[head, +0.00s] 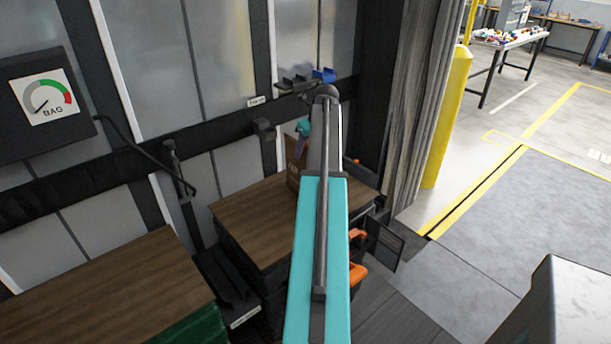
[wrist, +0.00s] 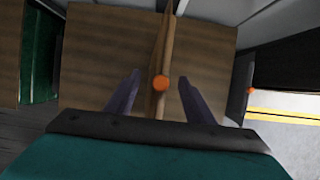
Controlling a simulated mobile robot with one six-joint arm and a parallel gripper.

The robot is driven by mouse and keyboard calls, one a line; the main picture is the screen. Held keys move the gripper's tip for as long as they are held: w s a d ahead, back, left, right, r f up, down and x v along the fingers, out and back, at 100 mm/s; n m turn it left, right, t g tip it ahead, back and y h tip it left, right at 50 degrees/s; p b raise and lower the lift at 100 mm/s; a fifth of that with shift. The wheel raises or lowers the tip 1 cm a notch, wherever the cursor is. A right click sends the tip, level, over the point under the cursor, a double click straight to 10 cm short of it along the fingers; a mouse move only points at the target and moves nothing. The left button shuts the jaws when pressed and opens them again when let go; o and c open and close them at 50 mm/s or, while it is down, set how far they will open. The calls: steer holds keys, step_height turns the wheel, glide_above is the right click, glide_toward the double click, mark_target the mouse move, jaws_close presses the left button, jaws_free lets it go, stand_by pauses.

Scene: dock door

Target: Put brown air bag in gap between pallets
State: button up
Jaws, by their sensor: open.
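The brown air bag (head: 292,172) stands upright on the right-hand pallet load (head: 250,215), mostly hidden behind my arm in the head view. In the wrist view the bag (wrist: 165,40) appears edge-on as a thin brown panel with an orange round fitting. My gripper (wrist: 159,80) is open, with one finger on each side of the bag and space visible on both sides. In the head view my gripper (head: 303,128) is partly hidden by the arm. The left-hand pallet load (head: 110,285) has a wooden top. A dark gap (head: 226,285) lies between the two loads.
A gauge box marked BAG (head: 45,95) hangs on the left wall, with a black hose and nozzle (head: 172,160). A small wall shelf (head: 300,82) is behind the arm. A yellow post (head: 447,120) stands right of the door. Open floor (head: 510,210) lies to the right.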

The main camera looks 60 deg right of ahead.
mark_target(303, 157)
steer(key=shift+f, duration=0.1)
steer(key=shift+p+x, duration=0.9)
steer(key=shift+x, duration=1.65)
jaws_close()
